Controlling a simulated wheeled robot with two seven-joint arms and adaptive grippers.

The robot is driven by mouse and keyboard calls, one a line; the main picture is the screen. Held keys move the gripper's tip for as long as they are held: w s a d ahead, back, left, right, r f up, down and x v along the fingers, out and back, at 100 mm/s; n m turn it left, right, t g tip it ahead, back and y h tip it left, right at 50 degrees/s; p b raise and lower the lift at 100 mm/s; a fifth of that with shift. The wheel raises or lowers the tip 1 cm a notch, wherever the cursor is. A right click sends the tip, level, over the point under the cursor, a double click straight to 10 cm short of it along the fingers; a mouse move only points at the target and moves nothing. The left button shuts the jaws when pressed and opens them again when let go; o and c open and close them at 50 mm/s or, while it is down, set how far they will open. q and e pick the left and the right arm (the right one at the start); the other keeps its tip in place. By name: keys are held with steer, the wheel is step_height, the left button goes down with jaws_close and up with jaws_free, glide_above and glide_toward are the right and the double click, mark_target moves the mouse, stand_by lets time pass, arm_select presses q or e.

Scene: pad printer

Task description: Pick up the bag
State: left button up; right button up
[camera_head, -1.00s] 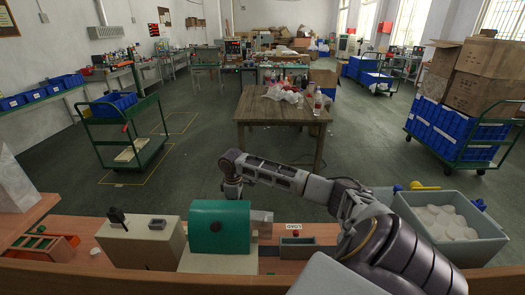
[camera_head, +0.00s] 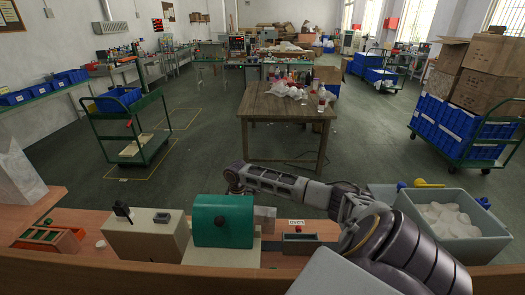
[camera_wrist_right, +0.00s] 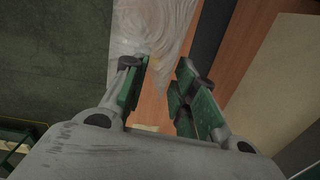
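A translucent, wrinkled plastic bag (camera_wrist_right: 150,28) fills the upper middle of the right wrist view, over a wooden surface. My right gripper (camera_wrist_right: 168,75) is open there, its two green-padded fingers apart near the bag's lower end. I cannot tell whether the fingers touch the bag; nothing looks clamped. In the head view a pale, upright bag (camera_head: 18,178) stands at the left edge of the workbench; I cannot tell for certain that it is the same one. My right arm reaches leftward behind the green machine (camera_head: 222,221), and its gripper is hidden there. My left gripper is out of view.
On the bench (camera_head: 85,222) stand a beige box (camera_head: 145,238), a small grey tray (camera_head: 300,243) and an orange-green tray (camera_head: 47,240). A grey bin (camera_head: 485,246) of white pieces is at right. A wooden table (camera_head: 275,105) stands beyond open floor.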

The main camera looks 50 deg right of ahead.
steer(key=shift+f, duration=0.9)
steer(key=shift+w+a+f, duration=0.1)
steer(key=shift+a+f, duration=0.1)
steer(key=shift+f, duration=0.7)
steer(key=shift+w+a+f, duration=0.1)
steer(key=shift+a+f, duration=0.05)
steer(key=shift+f, duration=1.5)
jaws_close()
